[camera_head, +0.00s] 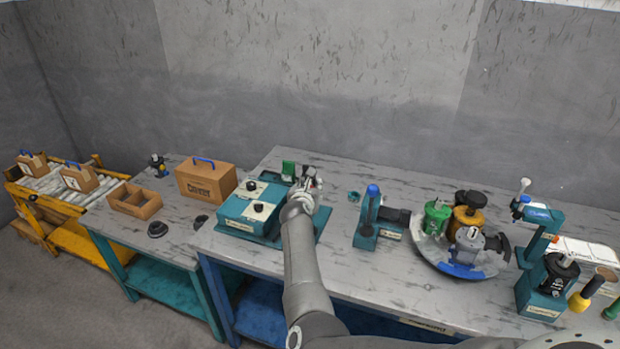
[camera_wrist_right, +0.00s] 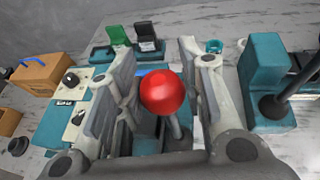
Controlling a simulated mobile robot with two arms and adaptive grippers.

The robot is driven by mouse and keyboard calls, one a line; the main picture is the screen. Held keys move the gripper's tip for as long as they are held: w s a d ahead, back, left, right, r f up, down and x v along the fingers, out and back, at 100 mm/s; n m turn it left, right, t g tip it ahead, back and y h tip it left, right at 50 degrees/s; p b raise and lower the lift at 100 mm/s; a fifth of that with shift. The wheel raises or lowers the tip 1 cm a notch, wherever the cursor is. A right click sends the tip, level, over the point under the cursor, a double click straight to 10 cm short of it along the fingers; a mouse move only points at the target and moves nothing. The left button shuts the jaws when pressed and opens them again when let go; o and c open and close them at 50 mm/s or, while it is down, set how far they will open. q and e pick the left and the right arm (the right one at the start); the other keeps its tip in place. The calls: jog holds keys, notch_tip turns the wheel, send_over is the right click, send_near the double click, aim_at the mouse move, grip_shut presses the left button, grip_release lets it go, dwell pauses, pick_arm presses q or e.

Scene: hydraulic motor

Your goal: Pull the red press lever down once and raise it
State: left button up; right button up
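The red ball knob (camera_wrist_right: 164,92) of the press lever shows in the right wrist view, on a thin grey rod. My right gripper (camera_head: 312,178) is over the back of the teal press unit in the head view, where the gripper and wrist hide the lever. In the right wrist view the two fingers of my right gripper (camera_wrist_right: 166,98) stand apart on either side of the knob, with a visible gap on each side. The teal press unit with two dark dials (camera_head: 245,212) sits on the bench below. My left gripper is not in view.
A teal stand with a blue-topped post (camera_head: 368,218) stands right of my arm. Farther right are a round tray (camera_head: 432,250) of motors and another teal lever stand (camera_head: 537,250). A cardboard box (camera_head: 207,181) stands left. Green and black blocks (camera_wrist_right: 118,36) sit behind the press.

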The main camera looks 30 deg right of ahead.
jog(key=shift+r, duration=2.1)
jog(key=shift+d, duration=0.1)
